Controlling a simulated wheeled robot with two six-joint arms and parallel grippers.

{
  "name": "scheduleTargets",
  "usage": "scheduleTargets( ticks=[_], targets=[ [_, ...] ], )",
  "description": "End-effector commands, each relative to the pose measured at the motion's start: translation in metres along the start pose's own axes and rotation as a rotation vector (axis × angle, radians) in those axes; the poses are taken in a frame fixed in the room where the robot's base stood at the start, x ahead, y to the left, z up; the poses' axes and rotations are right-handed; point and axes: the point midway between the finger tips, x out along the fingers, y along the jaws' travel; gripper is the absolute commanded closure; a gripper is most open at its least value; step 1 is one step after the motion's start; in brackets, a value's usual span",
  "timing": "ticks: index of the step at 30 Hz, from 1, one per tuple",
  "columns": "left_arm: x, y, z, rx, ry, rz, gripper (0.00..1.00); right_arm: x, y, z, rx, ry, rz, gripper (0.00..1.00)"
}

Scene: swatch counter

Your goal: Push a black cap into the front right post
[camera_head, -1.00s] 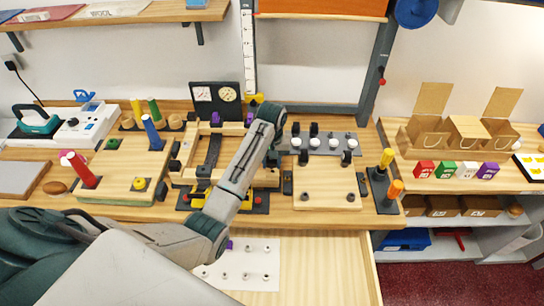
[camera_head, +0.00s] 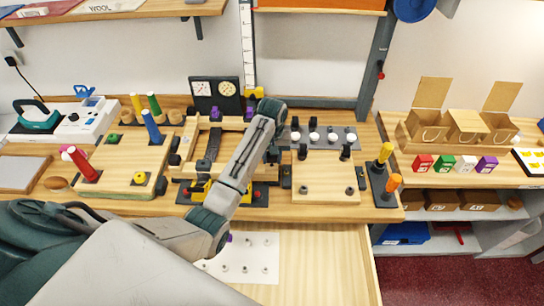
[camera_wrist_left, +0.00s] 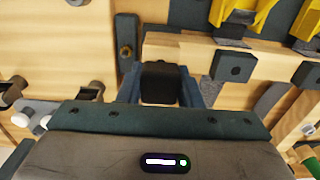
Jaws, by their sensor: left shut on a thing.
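My left gripper (camera_wrist_left: 161,92) is shut on a black cap (camera_wrist_left: 160,78), which shows between its two fingers in the left wrist view. In the head view my left forearm reaches over the middle of the counter, and its wrist and fingers are mostly hidden. The pale wooden board (camera_head: 327,174) lies right of the arm. Its front right post (camera_head: 350,190) is a short, dark stub. The front left post (camera_head: 308,188) looks similar. Taller black tops stand at the back left (camera_head: 303,151) and back right (camera_head: 346,151). The held cap is apart from the front right post.
A rack (camera_head: 338,141) with white knobs and black pieces stands behind the board. Yellow and orange handles (camera_head: 394,182) stand right of it. An open drawer (camera_head: 318,262) lies below the counter's front.

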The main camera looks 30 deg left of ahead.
Motion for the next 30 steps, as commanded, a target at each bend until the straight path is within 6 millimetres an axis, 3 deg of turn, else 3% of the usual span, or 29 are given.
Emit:
scheduleTargets(
  ticks=[30],
  targets=[
    [0.012, -0.001, -0.001, 0.0, 0.0, 0.0, 0.9, 0.0, 0.009, 0.0, -0.004, -0.001, 0.009, 0.64]
  ],
)
